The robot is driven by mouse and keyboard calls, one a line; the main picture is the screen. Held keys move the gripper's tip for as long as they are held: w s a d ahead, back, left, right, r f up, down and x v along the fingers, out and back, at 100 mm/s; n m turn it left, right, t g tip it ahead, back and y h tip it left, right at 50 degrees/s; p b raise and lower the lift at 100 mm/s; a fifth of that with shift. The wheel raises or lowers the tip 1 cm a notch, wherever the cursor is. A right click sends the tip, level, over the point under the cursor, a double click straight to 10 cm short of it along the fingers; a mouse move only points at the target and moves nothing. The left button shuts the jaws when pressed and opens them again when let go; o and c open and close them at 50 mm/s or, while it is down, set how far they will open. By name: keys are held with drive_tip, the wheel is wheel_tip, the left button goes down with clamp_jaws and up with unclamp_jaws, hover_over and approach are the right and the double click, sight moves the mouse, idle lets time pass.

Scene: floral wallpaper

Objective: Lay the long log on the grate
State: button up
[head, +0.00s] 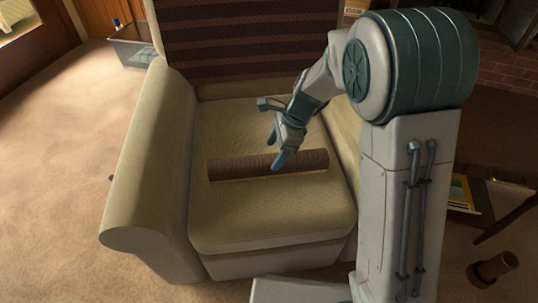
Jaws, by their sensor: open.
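A long brown log (240,166) lies crosswise on the seat of a beige armchair (270,217). My gripper (276,149) is open above the log's right half, with its fingers pointing down and left. One fingertip overlaps the log in the picture; I cannot tell whether it touches. My gripper hides a small part of the log. The grate is not visible in this view.
A short log (493,267) sits on the carpet at the lower right. A brick surface (505,60) shows at the upper right. A clear bin (130,50) stands behind the chair at left. Open carpet (60,170) lies left of the chair.

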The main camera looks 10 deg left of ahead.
drive_tip(key=p+v, duration=0.1)
drive_tip(key=v, duration=0.5)
drive_tip(key=shift+d+p, duration=0.15)
drive_tip(key=shift+p, duration=0.25)
drive_tip(key=s+d+r+n+t+h, duration=0.1)
drive_tip(key=s+d+r+n+h, duration=0.1)
drive_tip(key=s+d+n, duration=0.5)
drive_tip(key=s+d+r+n+t+h, duration=0.1)
drive_tip(key=s+d+r+n+h, duration=0.1)
drive_tip(key=s+d+n, duration=0.6)
drive_tip(key=s+d+r, duration=0.1)
drive_tip(key=s+d, duration=0.2)
drive_tip(key=shift+s+d, duration=0.25)
